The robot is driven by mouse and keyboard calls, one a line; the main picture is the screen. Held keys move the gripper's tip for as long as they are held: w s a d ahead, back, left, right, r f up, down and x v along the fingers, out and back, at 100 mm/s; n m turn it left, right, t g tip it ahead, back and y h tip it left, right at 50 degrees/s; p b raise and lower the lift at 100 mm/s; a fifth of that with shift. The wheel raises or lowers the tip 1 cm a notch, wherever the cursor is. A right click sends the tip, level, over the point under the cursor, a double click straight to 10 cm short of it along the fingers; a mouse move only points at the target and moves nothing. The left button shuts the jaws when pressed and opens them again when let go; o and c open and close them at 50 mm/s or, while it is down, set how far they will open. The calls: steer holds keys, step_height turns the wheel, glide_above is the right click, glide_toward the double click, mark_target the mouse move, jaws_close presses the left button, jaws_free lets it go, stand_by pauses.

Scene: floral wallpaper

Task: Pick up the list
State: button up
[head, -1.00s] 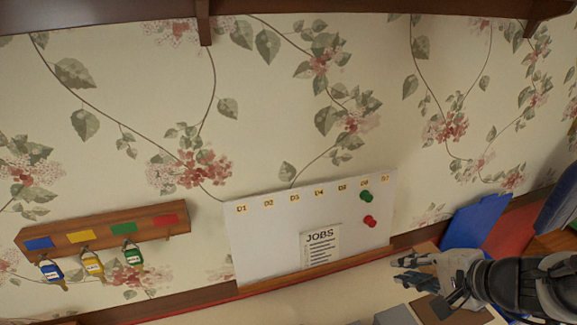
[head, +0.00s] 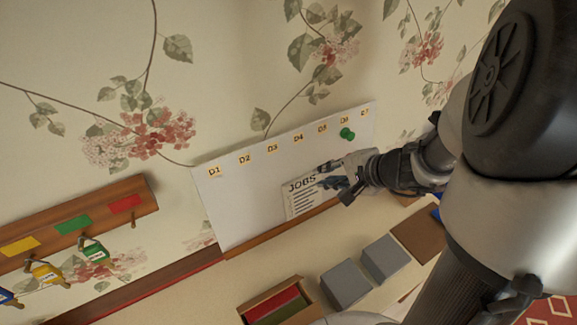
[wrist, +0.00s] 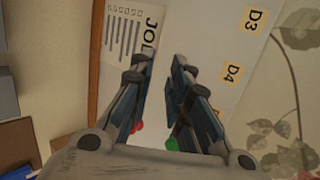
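The list (head: 300,201) is a pale sheet headed "JOBS". It stands upright against the lower part of the white board (head: 235,205), above a wooden ledge. The list also shows in the wrist view (wrist: 124,38), at the top left, partly cut off by the frame and a finger. My gripper (head: 326,177) is at the list's right edge in the head view. In the wrist view my gripper (wrist: 160,62) has its fingers apart with nothing between the tips. I cannot tell whether a finger touches the list.
A green pin (head: 347,134) is on the board's right side; a red pin (wrist: 137,127) shows between my fingers. Below are grey boxes (head: 346,285) and a wooden box (head: 270,303). A key rack (head: 85,222) hangs at the left. The board's left part is clear.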

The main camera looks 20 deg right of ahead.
mark_target(307, 176)
steer(key=b+x, duration=0.1)
steer(key=x, duration=0.7)
steer(key=shift+w+f, duration=0.2)
steer(key=shift+f, duration=0.1)
steer(key=shift+d, duration=0.1)
steer(key=shift+s, duration=0.1)
steer(key=shift+c, duration=0.2)
jaws_close()
